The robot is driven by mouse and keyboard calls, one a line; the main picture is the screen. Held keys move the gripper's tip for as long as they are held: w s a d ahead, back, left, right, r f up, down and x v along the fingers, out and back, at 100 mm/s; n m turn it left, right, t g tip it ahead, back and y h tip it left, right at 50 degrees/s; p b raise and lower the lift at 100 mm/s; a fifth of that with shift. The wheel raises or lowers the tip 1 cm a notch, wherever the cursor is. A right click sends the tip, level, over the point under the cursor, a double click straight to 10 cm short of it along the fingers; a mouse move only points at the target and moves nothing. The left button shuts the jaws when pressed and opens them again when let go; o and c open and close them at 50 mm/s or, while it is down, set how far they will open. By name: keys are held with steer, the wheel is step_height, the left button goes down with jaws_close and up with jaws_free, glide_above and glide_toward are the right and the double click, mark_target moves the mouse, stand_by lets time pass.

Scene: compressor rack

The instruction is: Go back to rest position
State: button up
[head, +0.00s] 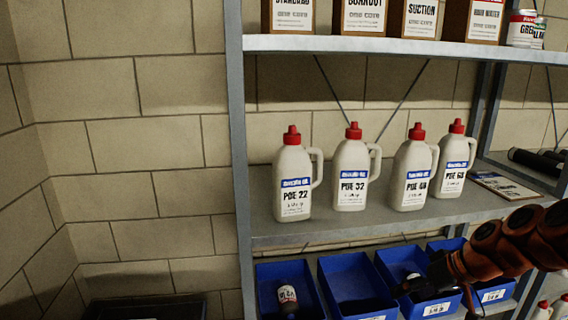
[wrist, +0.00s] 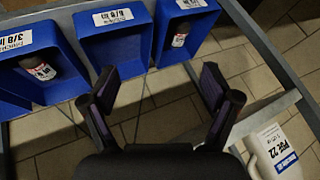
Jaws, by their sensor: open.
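My gripper (head: 404,287) reaches in from the right in the head view, low in front of the blue bins under the middle shelf. In the wrist view my gripper (wrist: 158,85) has its two fingers spread wide, with nothing between them but floor tiles and shadow beyond. Its fingertips lie close to the blue bins in that picture; whether they touch cannot be told.
Several blue bins (head: 338,258) stand low on the rack; the leftmost holds a small bottle (head: 287,298). White red-capped jugs, including POE 22 (head: 293,180), stand on the middle shelf (head: 262,228). A grey post (head: 240,150) edges the rack; brick wall lies left.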

steer(key=s+a+r+g+h+p, duration=0.2)
steer(key=s+a+r+g+p, duration=0.2)
steer(key=s+a+r+p, duration=0.75)
steer(key=s+r+m+g+h+p, duration=0.1)
steer(key=s+r+h+p, duration=0.1)
steer(key=s, duration=0.7)
steer(key=s+r+m+g+h+p, duration=0.1)
steer(key=s+r+h+p, duration=0.1)
steer(key=s, duration=0.7)
steer(key=shift+d+r+m+p, duration=0.3)
steer(key=shift+d+r+p, duration=0.15)
steer(key=shift+p, duration=0.6)
steer(key=shift+w, duration=0.1)
